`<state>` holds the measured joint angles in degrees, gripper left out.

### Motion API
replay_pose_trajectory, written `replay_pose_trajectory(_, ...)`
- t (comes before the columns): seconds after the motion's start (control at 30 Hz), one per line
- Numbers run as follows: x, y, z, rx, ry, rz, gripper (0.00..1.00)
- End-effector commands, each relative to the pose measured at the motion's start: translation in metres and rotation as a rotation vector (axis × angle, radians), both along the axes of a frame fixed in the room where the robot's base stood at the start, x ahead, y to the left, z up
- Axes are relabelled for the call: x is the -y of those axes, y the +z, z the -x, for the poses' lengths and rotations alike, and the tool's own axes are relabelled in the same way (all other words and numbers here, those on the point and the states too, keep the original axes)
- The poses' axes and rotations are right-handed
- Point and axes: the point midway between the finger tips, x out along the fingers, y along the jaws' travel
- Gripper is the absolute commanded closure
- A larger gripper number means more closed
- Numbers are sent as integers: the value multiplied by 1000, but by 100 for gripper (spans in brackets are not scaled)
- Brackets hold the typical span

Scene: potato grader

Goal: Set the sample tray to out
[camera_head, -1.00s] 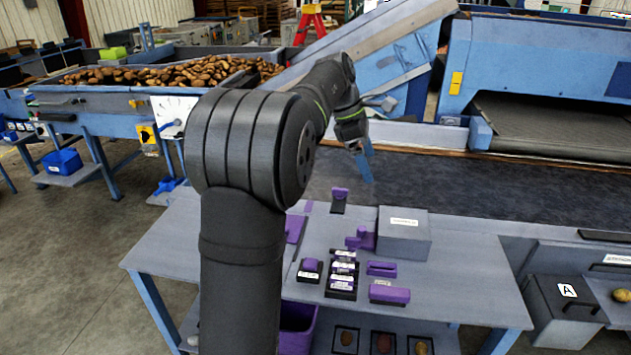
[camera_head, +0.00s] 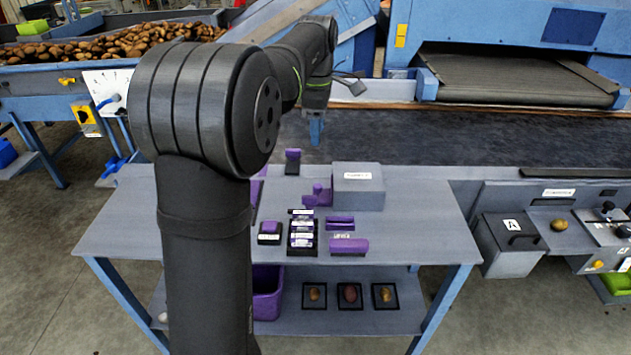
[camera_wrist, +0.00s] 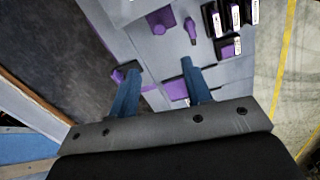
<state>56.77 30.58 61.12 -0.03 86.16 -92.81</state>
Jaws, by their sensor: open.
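My gripper (camera_head: 316,130) is above the dark belt, behind the grey bench, pointing down. In the wrist view my gripper (camera_wrist: 157,85) has its two blue fingers apart with nothing held between them. No part is clearly readable as the sample tray. A grey ledge (camera_head: 538,243) bearing a potato (camera_head: 559,225) is at the right of the head view, under a small white label (camera_head: 558,192). It is beside a grey box marked A (camera_head: 508,245). My gripper is far to the left of it. The wrist view does not show this ledge.
The grey bench (camera_head: 420,228) carries a labelled grey box (camera_head: 358,187) and several purple and black items, including a purple block (camera_head: 348,245). Several dark trays with potatoes lie on its lower shelf (camera_head: 420,318). A control panel (camera_head: 610,225) is at the far right.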

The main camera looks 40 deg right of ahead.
Motion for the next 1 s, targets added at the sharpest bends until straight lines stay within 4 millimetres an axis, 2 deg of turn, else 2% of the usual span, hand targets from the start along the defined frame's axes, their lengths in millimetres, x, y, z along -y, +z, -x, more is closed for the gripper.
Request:
replay_pose_trajectory(0.17, 0, -21, 0, 2, -2, -5, 55)
replay_pose_trajectory(0.7, 3, -136, -3, 0, -1, -4, 55)
replay_pose_trajectory(0.9, 4, -163, -3, 0, -1, -1, 55)
replay_pose_trajectory(1.0, 4, -169, -3, 0, -1, -1, 55)
